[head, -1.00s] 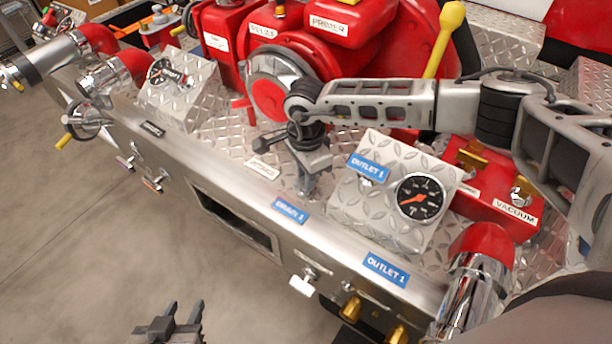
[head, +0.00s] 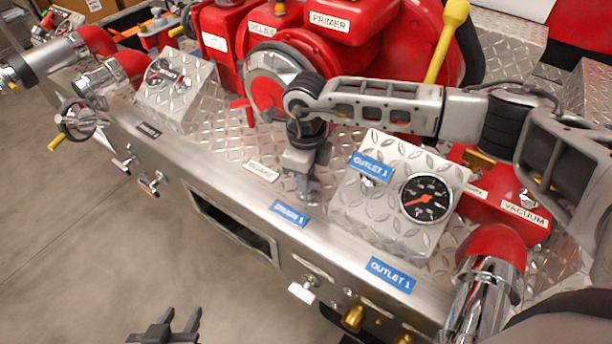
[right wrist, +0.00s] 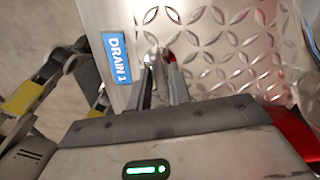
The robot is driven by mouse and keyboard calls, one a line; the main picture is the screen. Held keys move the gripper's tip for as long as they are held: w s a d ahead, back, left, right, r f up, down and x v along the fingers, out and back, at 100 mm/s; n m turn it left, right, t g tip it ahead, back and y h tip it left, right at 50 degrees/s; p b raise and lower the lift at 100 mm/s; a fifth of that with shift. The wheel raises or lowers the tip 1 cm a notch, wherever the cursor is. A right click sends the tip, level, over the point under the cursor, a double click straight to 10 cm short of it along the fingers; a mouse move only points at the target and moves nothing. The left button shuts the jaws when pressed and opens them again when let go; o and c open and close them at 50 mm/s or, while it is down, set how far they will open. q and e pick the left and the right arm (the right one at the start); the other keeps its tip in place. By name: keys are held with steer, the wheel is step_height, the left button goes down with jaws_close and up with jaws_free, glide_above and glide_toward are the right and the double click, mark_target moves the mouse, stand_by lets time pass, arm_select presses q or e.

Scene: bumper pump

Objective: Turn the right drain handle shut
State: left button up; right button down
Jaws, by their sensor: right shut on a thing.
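The blue DRAIN 1 label (head: 290,213) is on the steel panel's top edge, and it also shows in the right wrist view (right wrist: 116,59). My right gripper (head: 309,192) points down just behind and right of this label. It is shut on the small metal drain handle (right wrist: 153,55), which is mostly hidden between the fingers (right wrist: 164,80). The handle's exact angle cannot be told. My left gripper (head: 182,322) is at the bottom of the head view, open and empty, over the floor in front of the panel.
The OUTLET 1 gauge box (head: 385,215) stands close right of my right gripper. The red pump (head: 345,50) with a yellow-knobbed lever (head: 447,45) is behind. A white pull handle (head: 303,291) and a chrome outlet (head: 480,300) are at the front. Open floor lies left.

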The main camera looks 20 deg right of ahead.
steer(key=shift+d+m, duration=0.1)
steer(key=shift+m, duration=1.1)
steer(key=c, duration=1.5)
jaws_free()
step_height(320, 180, up, 3)
steer(key=shift+w+f+b, duration=0.1)
steer(key=shift+b, duration=0.6)
steer(key=s+a+r, duration=0.1)
steer(key=s+r, duration=0.2)
steer(key=s, duration=0.1)
steer(key=s+a+r+b, duration=0.1)
steer(key=s+r, duration=0.3)
steer(key=s, duration=0.1)
steer(key=s+a+r, duration=0.2)
steer(key=s+r, duration=0.1)
steer(key=s, duration=0.1)
steer(key=shift+s+r+b, duration=0.15)
steer(key=shift+s+b, duration=0.15)
steer(key=shift+b, duration=0.05)
